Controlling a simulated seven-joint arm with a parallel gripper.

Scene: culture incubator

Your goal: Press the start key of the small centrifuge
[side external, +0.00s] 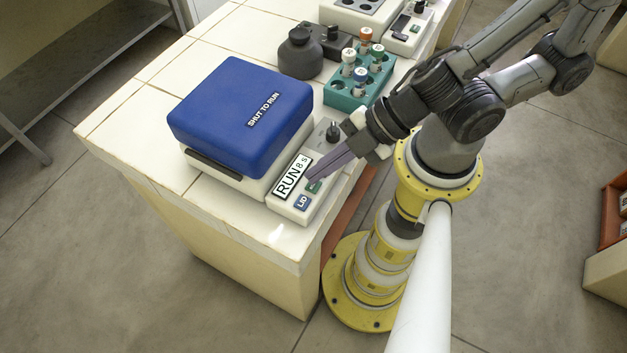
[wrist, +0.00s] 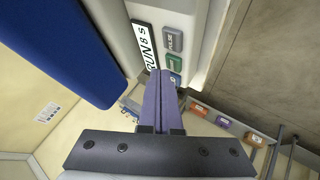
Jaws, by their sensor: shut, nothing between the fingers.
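The small centrifuge (side external: 240,170) stands on the tiled bench with its blue lid (side external: 240,105) down, marked SHUT TO RUN. Its display (side external: 292,177) reads RUN 8 s; the display also shows in the wrist view (wrist: 145,45). A green key (side external: 314,187) sits beside the display, partly covered by my fingers; in the wrist view the green key (wrist: 174,62) lies between a grey PULSE key (wrist: 173,39) and a partly hidden blue key (wrist: 176,78). The blue LID key (side external: 302,202) is at the panel's front. My gripper (side external: 312,177) is shut and empty, tips at the panel by the green key; contact cannot be told.
The bench's front-left tiles (side external: 110,130) are clear.

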